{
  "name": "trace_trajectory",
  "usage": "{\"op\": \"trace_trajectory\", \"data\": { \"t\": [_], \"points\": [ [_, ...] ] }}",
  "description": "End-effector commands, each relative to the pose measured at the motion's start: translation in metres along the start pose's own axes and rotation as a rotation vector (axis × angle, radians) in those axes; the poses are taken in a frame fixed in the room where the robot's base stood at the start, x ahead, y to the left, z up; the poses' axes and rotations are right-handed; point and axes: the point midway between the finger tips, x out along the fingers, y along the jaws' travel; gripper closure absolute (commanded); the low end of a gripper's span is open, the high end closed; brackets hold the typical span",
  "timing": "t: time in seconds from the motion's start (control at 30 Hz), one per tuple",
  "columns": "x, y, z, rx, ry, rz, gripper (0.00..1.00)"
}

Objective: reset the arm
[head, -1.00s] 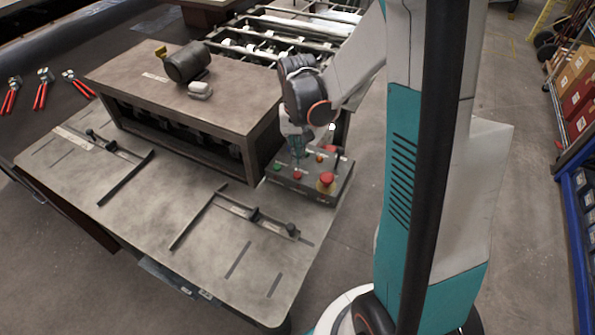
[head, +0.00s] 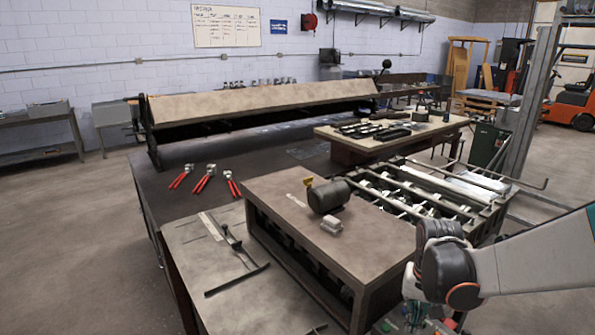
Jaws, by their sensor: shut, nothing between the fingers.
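My arm's dark wrist with an orange ring (head: 447,270) reaches in from the right in the head view. My gripper (head: 414,313) hangs below it at the bottom edge, small and partly cut off. It is shut with nothing held. It is over or beside the control box (head: 440,328), of which only the top with some buttons shows; I cannot tell if they touch.
A raised brown-topped machine (head: 365,235) with a dark motor (head: 328,196) stands left of my wrist. A roller rack (head: 425,190) lies behind it. Red-handled tools (head: 204,180) lie on the dark bench. The floor at far left (head: 70,240) is clear.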

Motion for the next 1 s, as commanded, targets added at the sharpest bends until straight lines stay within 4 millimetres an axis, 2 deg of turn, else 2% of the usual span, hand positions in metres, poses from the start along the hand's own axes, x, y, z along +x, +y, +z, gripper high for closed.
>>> {"op": "trace_trajectory", "data": {
  "t": [0.3,0.5,0.73,1.0],
  "points": [
    [-0.035,-0.015,0.034,-0.103,0.126,-0.031,1.00],
    [-0.051,-0.021,0.057,-0.165,0.207,-0.051,1.00],
    [-0.062,-0.025,0.086,-0.233,0.301,-0.073,1.00],
    [-0.065,-0.028,0.120,-0.311,0.413,-0.098,1.00]
  ]
}}
